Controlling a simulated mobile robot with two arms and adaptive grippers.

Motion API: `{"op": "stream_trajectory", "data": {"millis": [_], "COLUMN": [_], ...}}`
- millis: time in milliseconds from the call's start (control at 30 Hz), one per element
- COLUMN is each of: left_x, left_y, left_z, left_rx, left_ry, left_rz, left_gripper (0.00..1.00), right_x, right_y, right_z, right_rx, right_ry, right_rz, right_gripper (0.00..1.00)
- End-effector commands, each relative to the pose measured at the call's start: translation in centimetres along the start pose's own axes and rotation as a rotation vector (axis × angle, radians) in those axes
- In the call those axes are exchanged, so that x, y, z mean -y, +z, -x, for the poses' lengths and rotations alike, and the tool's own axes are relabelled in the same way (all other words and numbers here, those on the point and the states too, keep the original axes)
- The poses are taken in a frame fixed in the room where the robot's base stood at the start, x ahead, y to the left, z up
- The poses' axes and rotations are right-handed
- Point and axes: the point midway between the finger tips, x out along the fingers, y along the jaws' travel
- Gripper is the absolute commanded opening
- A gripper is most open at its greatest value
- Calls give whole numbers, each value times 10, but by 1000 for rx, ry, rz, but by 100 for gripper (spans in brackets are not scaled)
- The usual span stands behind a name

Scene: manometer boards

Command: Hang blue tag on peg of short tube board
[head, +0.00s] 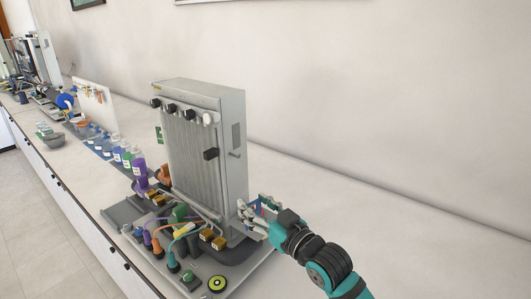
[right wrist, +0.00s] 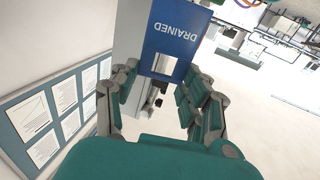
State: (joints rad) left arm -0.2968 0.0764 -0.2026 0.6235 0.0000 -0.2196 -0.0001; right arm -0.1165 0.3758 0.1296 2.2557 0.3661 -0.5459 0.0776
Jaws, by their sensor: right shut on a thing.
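A blue tag (right wrist: 178,22) marked "DRAINED", with a rectangular hole near one end, sits between the fingertips of my right gripper (right wrist: 160,78) in the right wrist view. In the head view my right gripper (head: 250,213) is shut on the tag, low beside the right side of a grey manometer board (head: 198,150) with many vertical tubes. A small peg-like part (head: 236,154) sticks out from the board's right side, above the gripper. The tag is clear of it. I cannot tell whether this board is the short tube one. My left gripper is not in view.
Coloured hoses and brass fittings (head: 207,234) crowd the board's foot. Bottles (head: 138,164) stand to the left along the bench. Another board (head: 42,58) is at the far left. The bench (head: 330,205) to the right is clear, with a wall behind.

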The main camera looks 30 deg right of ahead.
Motion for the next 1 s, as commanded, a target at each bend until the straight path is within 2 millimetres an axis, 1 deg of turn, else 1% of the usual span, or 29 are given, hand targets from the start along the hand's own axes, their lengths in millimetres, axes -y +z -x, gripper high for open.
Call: {"op": "stream_trajectory", "data": {"millis": [33,100,200,300,433,700,1000], "left_x": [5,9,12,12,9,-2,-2], "left_y": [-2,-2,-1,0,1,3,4], "left_z": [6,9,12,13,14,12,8], "left_rx": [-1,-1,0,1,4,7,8], "left_ry": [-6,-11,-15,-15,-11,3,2], "left_rz": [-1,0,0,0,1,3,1], "left_gripper": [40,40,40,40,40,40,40], "right_x": [-12,-26,-40,-49,-54,-52,-48], "right_y": [-24,-44,-67,-82,-89,-88,-85], "right_z": [-8,-15,-21,-25,-27,-37,-54], "right_rx": [-11,-14,-20,-24,-23,-26,-25], "right_ry": [7,17,29,38,43,44,43], "right_rz": [10,8,5,1,-2,-4,-3], "right_gripper": [28,28,28,28,28,28,28]}}
